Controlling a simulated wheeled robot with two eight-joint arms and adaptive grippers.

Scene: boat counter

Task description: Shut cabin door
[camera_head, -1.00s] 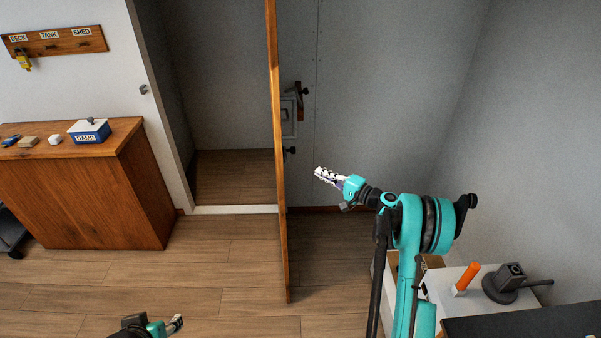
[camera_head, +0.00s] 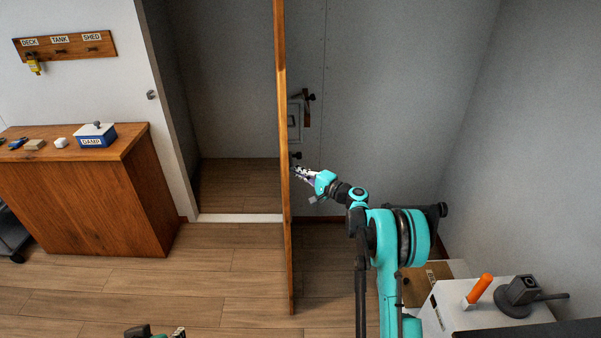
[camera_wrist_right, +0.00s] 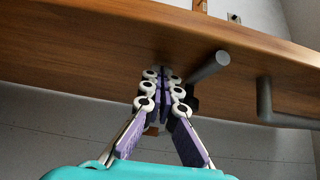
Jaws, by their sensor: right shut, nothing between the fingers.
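The cabin door (camera_head: 284,200) stands open and is seen nearly edge-on, to the right of the doorway opening (camera_head: 240,188). Its wooden face (camera_wrist_right: 100,45) fills the upper part of the right wrist view. A dark grey peg (camera_wrist_right: 208,72) and a bent dark handle (camera_wrist_right: 266,100) stick out from that face. My right gripper (camera_head: 300,171) is on the right side of the door, fingers shut and empty. Its fingertips (camera_wrist_right: 160,74) are at or very near the door face, left of the peg; contact is unclear. My left gripper (camera_head: 180,332) barely shows at the bottom edge.
A wooden cabinet (camera_head: 90,205) with a blue DAMP box (camera_head: 97,140) stands left of the doorway. A labelled hook rail (camera_head: 65,46) hangs above. A white unit (camera_head: 455,310) with an orange handle (camera_head: 479,288) stands at lower right. The floor before the doorway is clear.

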